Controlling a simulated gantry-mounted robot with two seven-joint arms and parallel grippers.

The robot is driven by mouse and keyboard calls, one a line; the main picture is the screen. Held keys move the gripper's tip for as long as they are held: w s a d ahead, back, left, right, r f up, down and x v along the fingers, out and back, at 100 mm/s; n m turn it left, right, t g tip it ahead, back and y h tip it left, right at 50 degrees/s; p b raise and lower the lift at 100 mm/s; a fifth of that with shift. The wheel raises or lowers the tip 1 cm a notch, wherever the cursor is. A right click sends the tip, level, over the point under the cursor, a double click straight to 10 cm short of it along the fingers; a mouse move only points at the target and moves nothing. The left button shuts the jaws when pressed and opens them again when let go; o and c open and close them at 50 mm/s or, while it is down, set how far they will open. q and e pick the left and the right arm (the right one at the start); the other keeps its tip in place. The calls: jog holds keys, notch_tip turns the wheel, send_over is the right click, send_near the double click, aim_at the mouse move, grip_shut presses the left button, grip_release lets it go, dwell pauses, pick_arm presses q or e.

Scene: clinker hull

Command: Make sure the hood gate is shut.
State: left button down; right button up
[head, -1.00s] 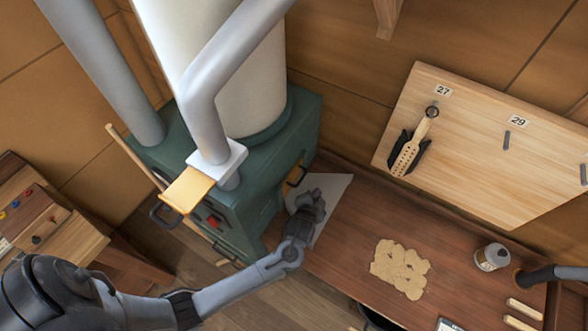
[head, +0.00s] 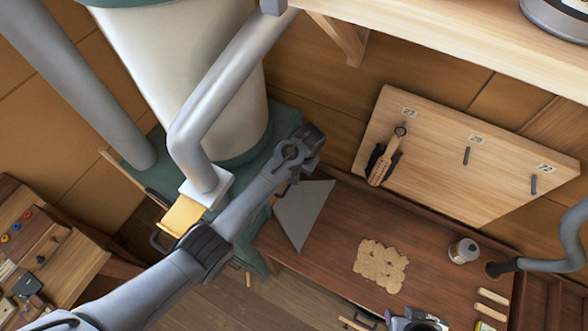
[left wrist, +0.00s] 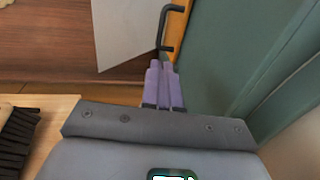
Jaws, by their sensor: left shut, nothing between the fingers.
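I cannot tell which of two sliding plates is the hood gate. A yellow plate (head: 182,215) with a dark handle sticks out of the pale collar (head: 206,186) on the grey duct. An orange plate (left wrist: 177,27) with a dark handle (left wrist: 161,27) lies against the green cabinet (left wrist: 235,50); in the head view my arm mostly hides it. My left gripper (head: 314,138) is shut and empty beside the cabinet. In the left wrist view its fingertips (left wrist: 163,66) are just below that handle; contact is unclear. Part of my right arm shows at the lower edge, fingers unclear.
A pale triangular sheet (head: 304,212) stands by the cabinet on the brown bench (head: 335,262). Shavings (head: 381,265) and a can (head: 463,250) are on the bench. A tool board (head: 445,180) is behind, and a shelf (head: 460,35) hangs above.

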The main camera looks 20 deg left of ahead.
pick_arm(q)
jog(key=b, duration=0.2)
send_near(288, 186)
jog(key=f+b, duration=0.1)
jog(key=b, duration=0.1)
jog(key=f+b, duration=0.4)
jog(key=b, duration=0.1)
jog(key=shift+a+f, duration=0.1)
jog(key=shift+a, duration=0.25)
jog(key=shift+w+a+f+b, duration=0.1)
jog(key=shift+a+f+b, duration=0.1)
jog(key=shift+f+b, duration=0.7)
pick_arm(e)
notch_tip(288, 186, down, 11)
